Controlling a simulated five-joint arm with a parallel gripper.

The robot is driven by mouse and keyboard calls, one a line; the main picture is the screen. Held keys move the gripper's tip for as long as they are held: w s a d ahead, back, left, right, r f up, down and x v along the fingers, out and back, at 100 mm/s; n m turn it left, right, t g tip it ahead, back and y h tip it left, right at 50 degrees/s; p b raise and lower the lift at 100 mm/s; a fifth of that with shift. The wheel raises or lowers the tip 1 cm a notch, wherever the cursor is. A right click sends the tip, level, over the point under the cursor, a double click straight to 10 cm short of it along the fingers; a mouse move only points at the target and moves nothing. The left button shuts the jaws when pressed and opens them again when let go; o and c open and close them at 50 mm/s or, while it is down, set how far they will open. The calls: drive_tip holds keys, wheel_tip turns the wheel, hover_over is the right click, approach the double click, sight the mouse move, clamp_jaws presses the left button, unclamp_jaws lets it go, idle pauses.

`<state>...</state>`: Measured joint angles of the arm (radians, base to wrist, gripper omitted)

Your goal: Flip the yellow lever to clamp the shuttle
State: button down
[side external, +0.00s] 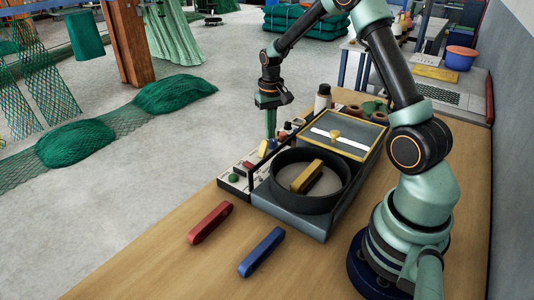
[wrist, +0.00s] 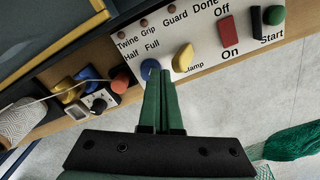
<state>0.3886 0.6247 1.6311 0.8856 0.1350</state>
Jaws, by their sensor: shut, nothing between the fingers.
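The yellow lever (wrist: 183,58) stands on the white control panel (wrist: 215,45), beside lettering that reads "lamp", its first letter hidden. It also shows in the side view (side external: 263,148). My gripper (wrist: 165,76) is shut and empty, its green fingers together. In the wrist view its tips are just left of and below the lever, close to a blue knob (wrist: 150,69). In the side view my gripper (side external: 270,136) points down over the panel; I cannot tell whether it touches the lever. A yellow shuttle (side external: 307,175) lies inside the dark round ring (side external: 277,190).
A red shuttle (side external: 210,223) and a blue shuttle (side external: 262,252) lie on the wooden bench (side external: 160,262). The panel also has a red and black rocker (wrist: 228,28) and a green button (wrist: 273,15). A yellow-framed guard (side external: 365,148) stands behind the ring.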

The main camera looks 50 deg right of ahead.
drive_tip(key=shift+f, duration=0.55)
drive_tip(key=shift+f, duration=0.3)
drive_tip(key=shift+f, duration=0.1)
drive_tip(key=shift+a, duration=0.15)
drive_tip(key=shift+s+a+f, duration=0.1)
drive_tip(key=shift+s+a, duration=0.05)
drive_tip(key=shift+a, duration=1.1)
drive_tip(key=shift+r, duration=0.2)
wheel_tip(320, 180, up, 7)
drive_tip(key=d, duration=0.1)
drive_tip(key=shift+d, duration=0.15)
drive_tip(key=shift+r, duration=0.1)
idle(0.4)
